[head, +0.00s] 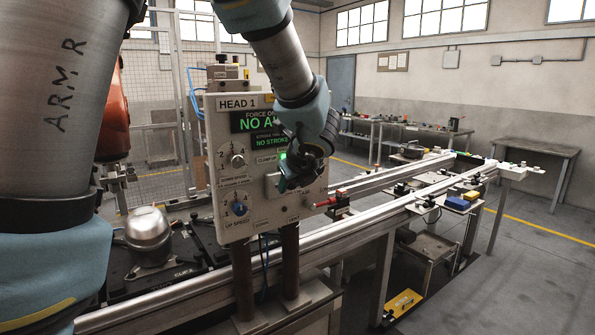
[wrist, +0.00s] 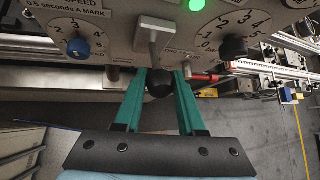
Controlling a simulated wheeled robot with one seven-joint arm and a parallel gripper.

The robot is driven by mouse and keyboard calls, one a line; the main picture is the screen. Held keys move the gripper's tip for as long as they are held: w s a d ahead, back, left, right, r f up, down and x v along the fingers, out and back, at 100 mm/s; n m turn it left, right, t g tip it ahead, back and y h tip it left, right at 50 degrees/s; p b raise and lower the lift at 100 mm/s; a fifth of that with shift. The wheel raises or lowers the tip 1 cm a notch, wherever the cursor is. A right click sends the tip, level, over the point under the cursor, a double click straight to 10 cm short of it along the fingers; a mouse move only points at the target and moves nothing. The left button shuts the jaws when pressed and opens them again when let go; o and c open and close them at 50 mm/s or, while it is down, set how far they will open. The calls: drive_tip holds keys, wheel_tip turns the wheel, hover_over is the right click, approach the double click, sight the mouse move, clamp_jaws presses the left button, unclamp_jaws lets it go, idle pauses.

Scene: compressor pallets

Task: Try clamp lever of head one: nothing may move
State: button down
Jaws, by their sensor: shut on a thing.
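The HEAD 1 panel (head: 222,170) stands upright on two posts, with a green-lit display partly hidden by my arm. The clamp lever (wrist: 152,40) shows in the wrist view as a grey metal bar on the panel face, pointing down to a black ball knob (wrist: 158,86). The green lamp (wrist: 197,5) is lit above right. My gripper (wrist: 160,74) has its teal fingers on either side of the knob, shut on it. In the head view my gripper (head: 291,180) hides the lever.
A blue knob (head: 239,209) and a grey dial (head: 237,160) are on the panel's left. A red-tipped rod (head: 328,202) sticks out low at its right. Rails (head: 400,207) run to the back right. A shiny metal dome (head: 149,232) sits at left. The floor at right is clear.

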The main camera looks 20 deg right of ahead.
drive_tip(key=shift+w+r+g+p, duration=0.15)
drive_tip(key=shift+r+g+p, duration=0.15)
drive_tip(key=shift+g+p, duration=0.4)
drive_tip(key=c, duration=0.5)
unclamp_jaws()
drive_tip(key=b+v, duration=0.1)
drive_tip(key=v, duration=0.9)
drive_tip(key=shift+s+a+r, duration=0.1)
drive_tip(key=shift+s+r, duration=0.05)
drive_tip(key=shift+s, duration=0.2)
